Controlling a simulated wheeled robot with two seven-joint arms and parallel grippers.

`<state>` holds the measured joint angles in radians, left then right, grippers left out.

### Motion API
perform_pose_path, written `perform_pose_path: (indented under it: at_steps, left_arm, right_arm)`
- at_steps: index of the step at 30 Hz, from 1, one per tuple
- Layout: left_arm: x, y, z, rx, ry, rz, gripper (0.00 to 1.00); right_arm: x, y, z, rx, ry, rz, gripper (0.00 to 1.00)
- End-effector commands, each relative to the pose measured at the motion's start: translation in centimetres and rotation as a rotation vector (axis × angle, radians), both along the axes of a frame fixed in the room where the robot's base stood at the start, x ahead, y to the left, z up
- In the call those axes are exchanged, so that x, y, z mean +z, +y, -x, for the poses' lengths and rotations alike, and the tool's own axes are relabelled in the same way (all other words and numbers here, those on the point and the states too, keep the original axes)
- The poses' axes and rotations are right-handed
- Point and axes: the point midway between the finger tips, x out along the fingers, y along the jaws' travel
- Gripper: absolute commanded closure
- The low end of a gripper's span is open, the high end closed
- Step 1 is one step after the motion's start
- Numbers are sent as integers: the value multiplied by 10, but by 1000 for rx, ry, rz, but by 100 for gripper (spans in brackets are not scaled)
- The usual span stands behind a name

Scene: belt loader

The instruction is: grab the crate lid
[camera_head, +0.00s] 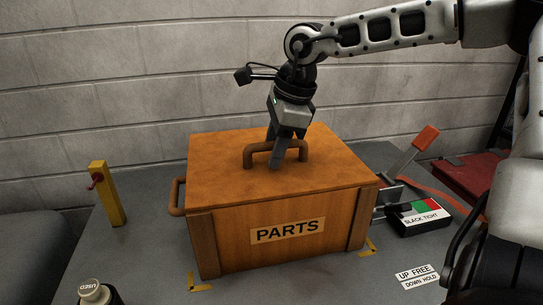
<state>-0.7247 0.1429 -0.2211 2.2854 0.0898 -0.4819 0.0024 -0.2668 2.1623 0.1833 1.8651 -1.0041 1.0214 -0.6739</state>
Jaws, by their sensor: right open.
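The wooden crate (285,247) stands on a grey table and bears a "PARTS" label on its front. Its flat orange-brown lid (224,168) lies on top of the crate. A brown bar handle (258,148) rises from the middle of the lid. My right gripper (272,152) points down over the handle, its fingers apart on either side of the bar. One finger is in front of the bar and hides part of it; I cannot tell whether the fingers touch it. My left gripper is not in view.
A yellow post (106,194) with a red knob stands at the left. A bottle (93,290) is at the front left. A lever with an orange-red grip (426,138) and a "SLACK TIGHT" box (419,219) sit right of the crate. A block wall is behind.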

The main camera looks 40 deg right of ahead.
Motion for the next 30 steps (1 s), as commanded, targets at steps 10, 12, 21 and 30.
perform_pose_path:
  at_steps: [10,12,21,30]
  left_arm:
    - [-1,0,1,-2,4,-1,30]
    - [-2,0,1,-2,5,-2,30]
    - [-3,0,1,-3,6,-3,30]
    - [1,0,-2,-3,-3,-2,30]
  right_arm:
    - [1,0,0,-1,0,0,100]
    - [1,0,0,-2,0,-1,100]
    - [2,0,0,-2,-2,-1,100]
    - [25,-1,-1,-4,-5,1,100]
